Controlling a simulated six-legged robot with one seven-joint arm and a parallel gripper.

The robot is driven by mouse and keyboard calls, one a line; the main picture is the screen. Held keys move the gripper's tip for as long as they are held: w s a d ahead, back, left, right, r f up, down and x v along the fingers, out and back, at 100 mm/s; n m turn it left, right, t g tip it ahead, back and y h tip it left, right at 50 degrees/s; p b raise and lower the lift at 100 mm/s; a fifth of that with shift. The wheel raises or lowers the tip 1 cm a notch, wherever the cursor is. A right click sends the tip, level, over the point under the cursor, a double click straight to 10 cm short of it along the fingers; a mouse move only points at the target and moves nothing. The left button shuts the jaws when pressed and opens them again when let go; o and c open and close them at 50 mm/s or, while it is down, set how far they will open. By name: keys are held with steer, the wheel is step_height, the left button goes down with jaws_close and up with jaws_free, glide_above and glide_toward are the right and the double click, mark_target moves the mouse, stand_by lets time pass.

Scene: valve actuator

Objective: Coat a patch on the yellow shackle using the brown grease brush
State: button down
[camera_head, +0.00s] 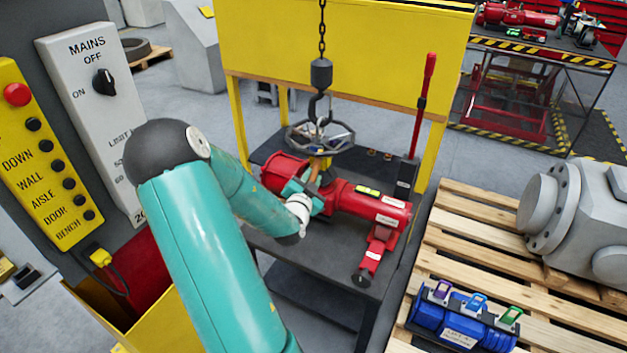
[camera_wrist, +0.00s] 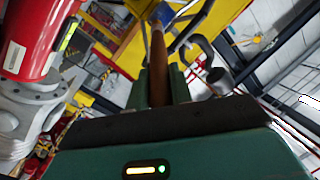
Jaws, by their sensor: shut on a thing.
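My gripper (camera_head: 309,186) is at the red actuator, under the dark handwheel (camera_head: 321,138). In the wrist view its green fingers (camera_wrist: 160,84) are shut on the brown grease brush (camera_wrist: 157,62). The brush points up and away from the fingers, with its grey ferrule near the top edge. In the head view the brush (camera_head: 315,175) is a small brown strip.
A black hook (camera_head: 314,106) hangs on a chain above the handwheel. The red actuator (camera_head: 345,200) lies on a dark bench (camera_head: 335,255). A red-handled lever (camera_head: 425,100) stands behind right. A wooden pallet (camera_head: 480,225) is right, a control panel (camera_head: 45,155) left.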

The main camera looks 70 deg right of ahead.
steer(key=w, duration=0.5)
steer(key=shift+w+d, duration=0.15)
steer(key=shift+d, duration=0.2)
steer(key=a, duration=0.6)
steer(key=shift+w, duration=0.45)
steer(key=a, duration=0.3)
steer(key=shift+w, duration=0.2)
stand_by(0.3)
